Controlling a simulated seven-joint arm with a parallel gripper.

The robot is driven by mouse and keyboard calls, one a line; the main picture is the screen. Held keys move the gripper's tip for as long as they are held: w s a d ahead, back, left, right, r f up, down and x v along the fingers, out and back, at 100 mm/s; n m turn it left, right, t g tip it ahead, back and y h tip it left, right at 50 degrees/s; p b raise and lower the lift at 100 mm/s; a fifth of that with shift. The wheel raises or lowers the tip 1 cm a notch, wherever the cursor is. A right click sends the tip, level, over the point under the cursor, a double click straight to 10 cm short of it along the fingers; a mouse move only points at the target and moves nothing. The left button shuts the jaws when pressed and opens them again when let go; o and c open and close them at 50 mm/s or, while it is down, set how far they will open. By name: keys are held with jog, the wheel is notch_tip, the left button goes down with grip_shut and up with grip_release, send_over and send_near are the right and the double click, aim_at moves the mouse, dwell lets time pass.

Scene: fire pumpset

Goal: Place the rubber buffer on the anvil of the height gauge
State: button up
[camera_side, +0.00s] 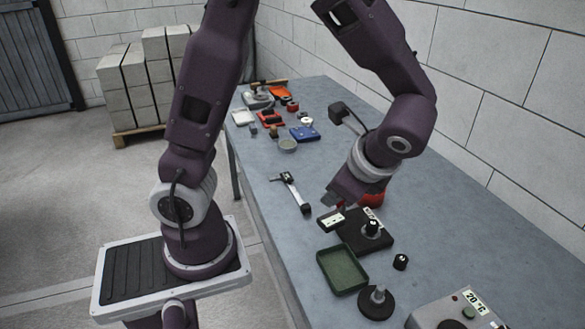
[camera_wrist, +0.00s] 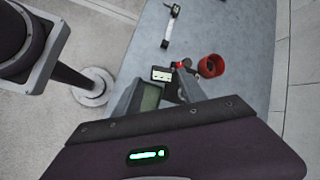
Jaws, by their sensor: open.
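My gripper (camera_side: 345,200) points down over the table in the side view, its jaws apart; nothing shows held. In the wrist view the grey fingers of my gripper (camera_wrist: 152,98) stand apart, with a green tray (camera_wrist: 150,97) seen between them. A black block with a white readout face (camera_side: 332,220), also in the wrist view (camera_wrist: 162,74), is close below the fingers. It and the dark flat base (camera_side: 385,243) beside it look like the height gauge; its anvil is not clear. A small black cylinder (camera_side: 401,262), possibly the rubber buffer, stands on the table right of the base.
A red cup (camera_wrist: 211,66) stands behind my gripper. The green tray (camera_side: 342,288) looks empty. A round black stand (camera_side: 377,302) and a grey box with display (camera_side: 455,312) are near the front. A caliper (camera_side: 291,190) lies farther left. Several small items fill the far end.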

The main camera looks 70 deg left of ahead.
jog(key=s+d+r+n+t+h, duration=0.4)
jog(key=s+r+n+h, duration=0.3)
jog(key=s+r+n, duration=0.2)
jog(key=s+n+t, duration=0.1)
jog(key=s+n, duration=0.1)
jog(key=shift+s+d+r, duration=0.15)
jog(key=shift+s+r, duration=0.25)
